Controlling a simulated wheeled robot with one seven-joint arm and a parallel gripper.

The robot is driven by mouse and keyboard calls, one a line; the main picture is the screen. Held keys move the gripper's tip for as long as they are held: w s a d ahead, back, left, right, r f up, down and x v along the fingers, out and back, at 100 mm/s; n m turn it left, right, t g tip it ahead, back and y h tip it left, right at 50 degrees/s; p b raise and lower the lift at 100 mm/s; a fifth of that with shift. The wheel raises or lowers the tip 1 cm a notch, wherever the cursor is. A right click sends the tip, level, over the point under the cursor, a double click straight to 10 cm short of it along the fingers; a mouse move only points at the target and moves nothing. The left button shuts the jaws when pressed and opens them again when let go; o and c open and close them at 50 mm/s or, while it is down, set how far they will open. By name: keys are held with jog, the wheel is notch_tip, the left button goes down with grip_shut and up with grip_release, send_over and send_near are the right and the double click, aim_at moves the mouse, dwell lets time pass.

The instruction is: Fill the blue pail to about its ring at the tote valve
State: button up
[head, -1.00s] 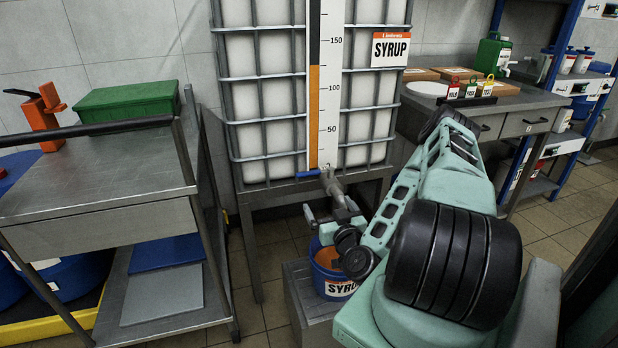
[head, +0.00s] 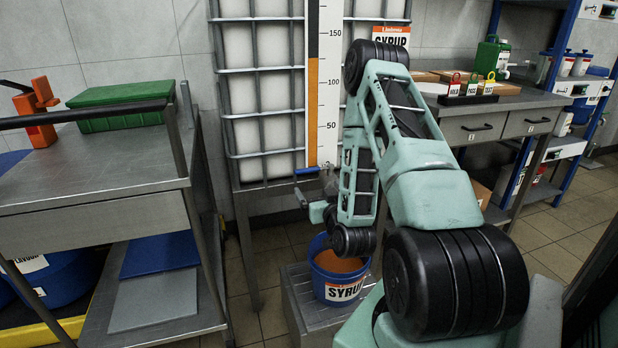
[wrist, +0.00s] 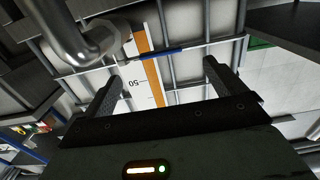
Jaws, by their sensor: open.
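The blue pail (head: 328,290) with a SYRUP label stands on a grey step below the tote outlet. Orange-brown contents (head: 338,262) show inside it; I cannot make out its ring. The tote (head: 262,100) has a valve with a blue handle (head: 306,171), lying roughly crosswise. The handle also shows in the wrist view (wrist: 160,52), beyond and between my fingers, with the metal outlet pipe (wrist: 72,42) to its left. My gripper (wrist: 160,76) is open and empty, apart from the handle. My arm hides part of the outlet in the head view; I cannot see whether syrup runs.
The tote's gauge (head: 313,110) shows an orange column between 100 and 150. A steel cart (head: 100,170) with a green box (head: 122,108) stands at left. A bench (head: 490,125) with tags stands at right. Floor is clear between the cart and the step.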

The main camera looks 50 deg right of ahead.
aim_at(308, 172)
jog(key=b+x, duration=0.6)
jog(key=r+b+x, duration=0.1)
jog(key=b+x, duration=0.2)
jog(key=shift+w+d, duration=0.15)
jog(key=shift+w, duration=0.05)
dwell(0.3)
jog(key=c, duration=1.4)
jog(key=shift+f, duration=0.1)
